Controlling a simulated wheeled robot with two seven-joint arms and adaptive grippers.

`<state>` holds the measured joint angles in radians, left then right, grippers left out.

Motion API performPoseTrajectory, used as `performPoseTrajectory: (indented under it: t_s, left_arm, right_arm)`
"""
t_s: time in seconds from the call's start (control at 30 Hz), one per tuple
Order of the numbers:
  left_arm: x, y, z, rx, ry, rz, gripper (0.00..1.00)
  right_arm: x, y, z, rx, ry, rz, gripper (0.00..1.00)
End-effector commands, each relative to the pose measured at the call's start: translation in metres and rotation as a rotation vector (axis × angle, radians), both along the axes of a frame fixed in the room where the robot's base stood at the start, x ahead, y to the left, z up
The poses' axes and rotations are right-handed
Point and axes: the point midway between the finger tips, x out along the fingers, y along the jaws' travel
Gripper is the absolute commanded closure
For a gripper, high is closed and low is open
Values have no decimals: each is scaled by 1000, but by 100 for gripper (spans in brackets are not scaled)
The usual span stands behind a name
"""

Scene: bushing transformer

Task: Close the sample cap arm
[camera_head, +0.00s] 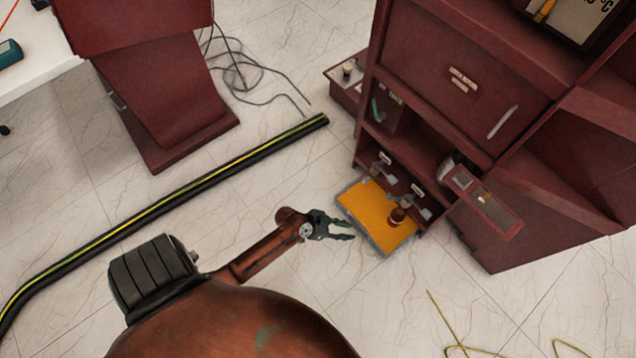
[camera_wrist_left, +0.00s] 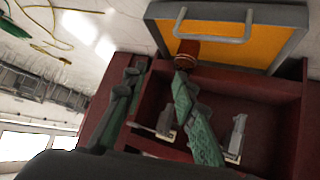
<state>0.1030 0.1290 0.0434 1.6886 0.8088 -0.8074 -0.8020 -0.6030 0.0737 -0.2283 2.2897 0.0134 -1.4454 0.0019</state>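My left gripper (camera_head: 350,229) is open and empty, just left of the orange panel. Its green-grey fingers stand apart in the left wrist view (camera_wrist_left: 158,76). A small brown bottle (camera_head: 397,216) stands on the orange panel; it also shows in the wrist view (camera_wrist_left: 187,48), near one fingertip. In the cabinet's low recess are two grey metal fittings, one on the left (camera_head: 381,165) and one on the right (camera_head: 418,192). I cannot tell for sure which part is the sample cap arm. My right gripper is not in view.
The grey-framed orange panel (camera_head: 372,213) juts from the foot of the dark red cabinet (camera_head: 462,62). A small hinged door (camera_head: 484,201) sticks out on its right. A black cable with a yellow stripe (camera_head: 190,197) lies on the floor. Pale floor between is clear.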

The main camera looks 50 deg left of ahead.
Motion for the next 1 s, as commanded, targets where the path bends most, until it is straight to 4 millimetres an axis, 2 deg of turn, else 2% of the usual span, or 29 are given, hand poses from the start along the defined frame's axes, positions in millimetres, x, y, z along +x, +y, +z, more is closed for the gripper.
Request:
performPoseTrajectory:
  t_s: [0.4, 0.6, 0.8, 1.0]
  left_arm:
    - [-80, -3, -2, 38, 164, -13, 74]
    - [-112, -2, 0, 58, 233, -7, 74]
    - [-129, -1, 1, 70, 270, -2, 74]
    - [-132, -1, 1, 72, 279, 0, 74]
  right_arm:
    - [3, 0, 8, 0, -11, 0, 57]
    - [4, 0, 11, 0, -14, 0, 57]
    - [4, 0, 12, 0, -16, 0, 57]
    - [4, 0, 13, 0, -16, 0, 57]
